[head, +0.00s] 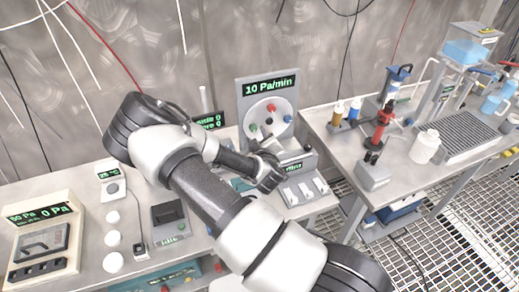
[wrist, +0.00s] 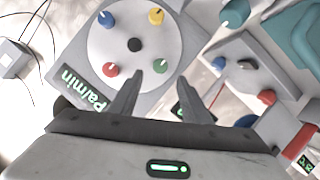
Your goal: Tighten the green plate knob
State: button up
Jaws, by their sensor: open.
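The green plate knob (wrist: 159,62) sits on a round white plate (wrist: 133,72) in the wrist view, with a pale pointer mark on it. The plate also carries a red knob (wrist: 110,69), a blue knob (wrist: 105,18), a yellow knob (wrist: 155,15) and a black centre knob (wrist: 134,45). My gripper (wrist: 160,76) is open, with its fingertips to either side of and just below the green knob in the picture. I cannot tell whether they touch it. In the head view the plate (head: 263,104) stands upright under a "10 Pa/min" display (head: 269,87), with my gripper (head: 277,152) in front of it.
A grey box with small knobs (wrist: 238,66) is right of the plate in the wrist view.

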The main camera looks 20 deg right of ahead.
jog(key=v, duration=1)
jog(key=shift+b, duration=0.35)
